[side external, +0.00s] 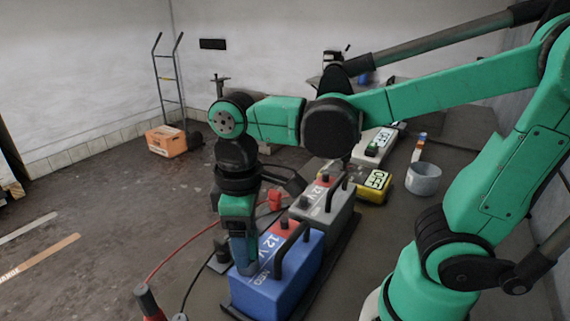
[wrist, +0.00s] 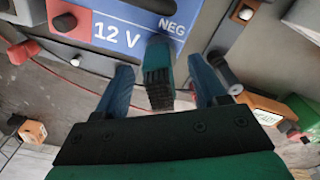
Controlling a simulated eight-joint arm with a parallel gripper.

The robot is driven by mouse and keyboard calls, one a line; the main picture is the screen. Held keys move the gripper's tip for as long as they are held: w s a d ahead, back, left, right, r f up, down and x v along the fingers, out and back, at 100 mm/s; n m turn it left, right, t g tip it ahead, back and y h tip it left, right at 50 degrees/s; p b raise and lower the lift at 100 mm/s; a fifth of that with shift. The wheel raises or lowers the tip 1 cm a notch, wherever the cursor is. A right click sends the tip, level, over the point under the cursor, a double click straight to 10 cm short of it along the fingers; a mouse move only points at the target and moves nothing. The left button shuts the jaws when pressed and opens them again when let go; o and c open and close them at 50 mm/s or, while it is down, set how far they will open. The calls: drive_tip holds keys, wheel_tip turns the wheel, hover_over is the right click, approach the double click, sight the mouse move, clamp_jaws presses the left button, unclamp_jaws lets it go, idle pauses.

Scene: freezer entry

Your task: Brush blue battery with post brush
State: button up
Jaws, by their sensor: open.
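The blue battery (side external: 290,275), marked 12 V, stands on the bench at the lower middle of the side view. In the wrist view its top label with "NEG" and a red square around one post shows on the blue battery (wrist: 115,14). My gripper (side external: 243,262) points down at the battery's left side. In the wrist view its two blue fingers are spread, so my gripper (wrist: 159,66) is open. A green block with dark ridges or bristles, apparently the post brush (wrist: 158,75), sits between the fingers with gaps on both sides. I cannot make out the brush in the side view.
A grey battery (side external: 318,205) stands right behind the blue one. Further back are a yellow device (side external: 371,184) with a display, a grey cup (side external: 423,180) and a grey charger (side external: 375,146). A red cable (side external: 185,249) curves left of the blue battery. An orange box (side external: 166,140) stands on the open floor.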

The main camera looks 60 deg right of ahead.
drive_tip(key=shift+r, duration=2.85)
drive_tip(key=w+d+f+m+t, duration=0.2)
drive_tip(key=d+f+m+t, duration=0.3)
drive_tip(key=d+m+t, duration=0.1)
drive_tip(key=shift+w+d+t, duration=0.25)
drive_tip(key=shift+t, duration=0.35)
drive_tip(key=shift+r, duration=0.1)
